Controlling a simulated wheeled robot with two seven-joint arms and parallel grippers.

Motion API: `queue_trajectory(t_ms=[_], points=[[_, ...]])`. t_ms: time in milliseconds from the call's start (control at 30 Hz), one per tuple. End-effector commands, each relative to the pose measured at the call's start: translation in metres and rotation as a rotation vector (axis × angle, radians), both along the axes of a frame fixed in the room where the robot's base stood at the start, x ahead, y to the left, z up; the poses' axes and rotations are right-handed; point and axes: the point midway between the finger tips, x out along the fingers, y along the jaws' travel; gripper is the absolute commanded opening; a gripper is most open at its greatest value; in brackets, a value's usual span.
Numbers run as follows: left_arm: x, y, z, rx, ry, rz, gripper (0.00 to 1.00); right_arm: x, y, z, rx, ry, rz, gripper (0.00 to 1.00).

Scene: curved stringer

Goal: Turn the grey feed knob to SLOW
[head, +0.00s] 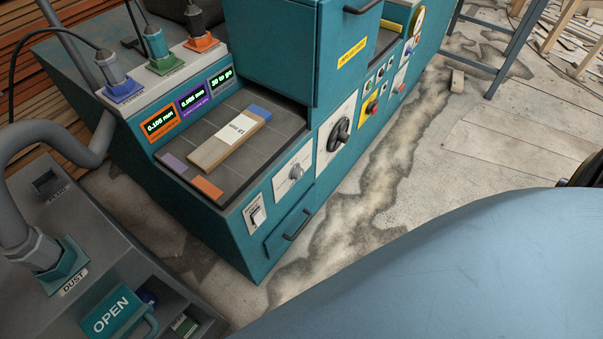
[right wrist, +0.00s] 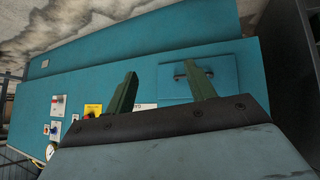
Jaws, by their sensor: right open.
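The grey feed knob (head: 296,172) sits on a pale plate on the front of the teal machine (head: 272,192) in the head view. Its marks are too small to read there. A larger black knob (head: 340,133) is on a white plate to its right. My right gripper (right wrist: 160,70) is open in the right wrist view, its two green fingers wide apart with nothing seen between them. It faces a teal panel with a dark handle (right wrist: 194,74). I cannot make out the grey knob in that view. Neither gripper shows in the head view.
A white switch (head: 257,215) and a drawer handle (head: 297,224) are near the grey knob. A wooden block (head: 229,138) lies on the machine's dark top, beside three lit displays (head: 192,101). A grey dust unit (head: 70,240) stands at left.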

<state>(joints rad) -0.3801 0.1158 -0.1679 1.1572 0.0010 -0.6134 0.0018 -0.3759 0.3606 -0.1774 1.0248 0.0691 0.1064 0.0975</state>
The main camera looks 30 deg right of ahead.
Motion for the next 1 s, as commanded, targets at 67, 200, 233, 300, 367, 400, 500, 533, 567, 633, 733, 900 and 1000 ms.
queue_trajectory(t_ms=[67,200,233,300,367,400,500,533,567,633,733,900,1000], points=[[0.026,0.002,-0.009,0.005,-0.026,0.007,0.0,0.045,-0.018,0.012,0.009,-0.174,0.055,0.55],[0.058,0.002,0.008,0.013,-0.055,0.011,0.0,0.101,-0.023,0.067,0.063,-0.447,0.171,0.55],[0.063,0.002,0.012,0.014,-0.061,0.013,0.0,0.109,-0.02,0.079,0.078,-0.498,0.199,0.55],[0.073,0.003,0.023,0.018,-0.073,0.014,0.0,0.124,-0.012,0.105,0.116,-0.599,0.26,0.55],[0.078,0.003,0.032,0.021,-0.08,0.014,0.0,0.131,-0.005,0.124,0.147,-0.671,0.311,0.55],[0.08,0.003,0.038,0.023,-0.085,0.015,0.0,0.134,0.001,0.135,0.167,-0.71,0.338,0.55],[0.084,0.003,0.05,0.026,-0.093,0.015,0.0,0.138,0.011,0.157,0.207,-0.778,0.392,0.55],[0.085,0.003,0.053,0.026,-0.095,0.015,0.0,0.139,0.014,0.161,0.216,-0.791,0.402,0.55],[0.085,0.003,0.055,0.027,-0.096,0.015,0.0,0.139,0.016,0.165,0.222,-0.802,0.411,0.55],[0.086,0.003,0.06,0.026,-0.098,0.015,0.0,0.141,0.019,0.17,0.232,-0.818,0.424,0.55],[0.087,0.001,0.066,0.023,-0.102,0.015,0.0,0.148,0.023,0.174,0.237,-0.827,0.428,0.55],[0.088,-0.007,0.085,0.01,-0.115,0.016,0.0,0.173,0.035,0.173,0.236,-0.828,0.427,0.55],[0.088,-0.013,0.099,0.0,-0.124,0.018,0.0,0.191,0.044,0.173,0.236,-0.829,0.427,0.55]])
